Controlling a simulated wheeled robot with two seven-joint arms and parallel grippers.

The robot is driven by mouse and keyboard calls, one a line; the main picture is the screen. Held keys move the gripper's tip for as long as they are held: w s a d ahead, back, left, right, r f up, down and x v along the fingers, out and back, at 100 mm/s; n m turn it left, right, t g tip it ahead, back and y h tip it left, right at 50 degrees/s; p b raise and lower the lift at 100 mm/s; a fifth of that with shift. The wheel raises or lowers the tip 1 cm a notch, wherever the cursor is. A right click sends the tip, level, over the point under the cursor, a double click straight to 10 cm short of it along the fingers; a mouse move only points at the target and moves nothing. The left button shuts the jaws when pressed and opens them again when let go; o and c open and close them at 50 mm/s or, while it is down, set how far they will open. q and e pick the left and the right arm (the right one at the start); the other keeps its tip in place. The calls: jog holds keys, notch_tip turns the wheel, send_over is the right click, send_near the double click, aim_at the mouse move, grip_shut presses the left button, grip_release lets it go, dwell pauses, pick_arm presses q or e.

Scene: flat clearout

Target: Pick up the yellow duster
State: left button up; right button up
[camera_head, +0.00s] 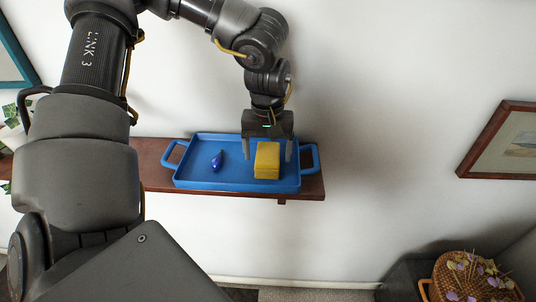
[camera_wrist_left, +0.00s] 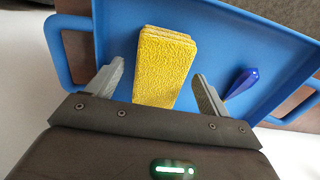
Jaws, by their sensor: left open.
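The yellow duster (camera_head: 267,161) is a folded block lying in a blue tray (camera_head: 208,183) on a wall shelf. My left gripper (camera_head: 268,152) is over the tray at the duster, with its fingers apart on either side of it. In the left wrist view the duster (camera_wrist_left: 165,68) stands between the two open fingers of my left gripper (camera_wrist_left: 158,85), with a gap on each side. I cannot tell whether the fingertips are level with the duster. My right gripper is not in view.
A small dark blue object (camera_head: 217,161) lies in the tray left of the duster. The tray has raised walls and a handle at each end. The brown shelf (camera_head: 155,168) is narrow, against a white wall. A picture frame (camera_head: 500,142) hangs at right.

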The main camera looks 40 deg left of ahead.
pick_arm(q)
jog(key=shift+w+a+f, duration=0.1)
jog(key=shift+f, duration=0.9)
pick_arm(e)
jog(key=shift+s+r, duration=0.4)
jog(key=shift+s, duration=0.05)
pick_arm(q)
jog(key=shift+c, duration=0.9)
jog(key=c, duration=0.9)
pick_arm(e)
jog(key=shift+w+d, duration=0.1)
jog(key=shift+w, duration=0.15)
pick_arm(q)
jog(key=shift+r, duration=0.1)
